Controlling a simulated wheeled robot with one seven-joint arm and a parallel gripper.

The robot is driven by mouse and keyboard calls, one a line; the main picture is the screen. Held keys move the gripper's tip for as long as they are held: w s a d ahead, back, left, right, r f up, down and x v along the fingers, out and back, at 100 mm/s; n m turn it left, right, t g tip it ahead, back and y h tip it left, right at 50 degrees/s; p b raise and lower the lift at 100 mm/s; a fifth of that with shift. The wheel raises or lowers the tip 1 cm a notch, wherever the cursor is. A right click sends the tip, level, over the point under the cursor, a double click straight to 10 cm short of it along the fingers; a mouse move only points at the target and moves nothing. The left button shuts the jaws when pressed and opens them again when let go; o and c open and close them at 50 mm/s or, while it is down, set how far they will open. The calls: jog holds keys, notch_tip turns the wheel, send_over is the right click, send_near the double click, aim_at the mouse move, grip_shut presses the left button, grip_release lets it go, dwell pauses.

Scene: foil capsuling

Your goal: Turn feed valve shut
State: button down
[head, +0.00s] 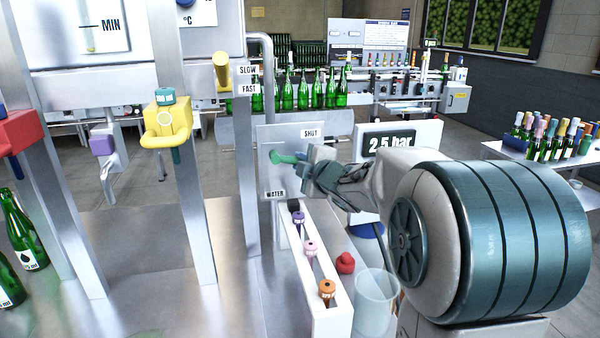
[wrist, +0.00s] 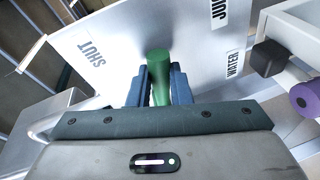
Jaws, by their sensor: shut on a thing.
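The feed valve has a green lever handle (head: 286,158) on a grey metal panel (head: 275,136). The panel bears a SHUT label at the upper right and a WATER label at the lower left. In the head view the lever lies near horizontal, its free end toward the right. My gripper (head: 312,165) reaches in from the right and is shut on the lever's outer end. In the wrist view the green lever (wrist: 160,75) stands between the two blue fingers of my gripper (wrist: 160,88); its gripped end is partly hidden.
Below the panel a white rack (head: 325,290) holds purple, pink and orange-topped pieces. A red knob (head: 345,263) and a clear beaker (head: 376,300) stand beside it. A 2.5 bar display (head: 398,140) is behind my arm. Green bottles (head: 315,92) line a conveyor behind.

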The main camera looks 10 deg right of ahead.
jog(key=shift+r+n+h, duration=0.3)
jog(key=shift+r+n, duration=0.4)
jog(key=shift+n, duration=0.3)
jog(key=c, duration=1.3)
grip_release()
jog(key=shift+r, duration=0.1)
jog(key=shift+s+d, duration=0.1)
jog(key=v, duration=0.9)
jog(key=p+v, duration=0.1)
jog(key=v, duration=0.3)
jog(key=shift+s+r, duration=0.25)
jog(key=shift+r, duration=0.1)
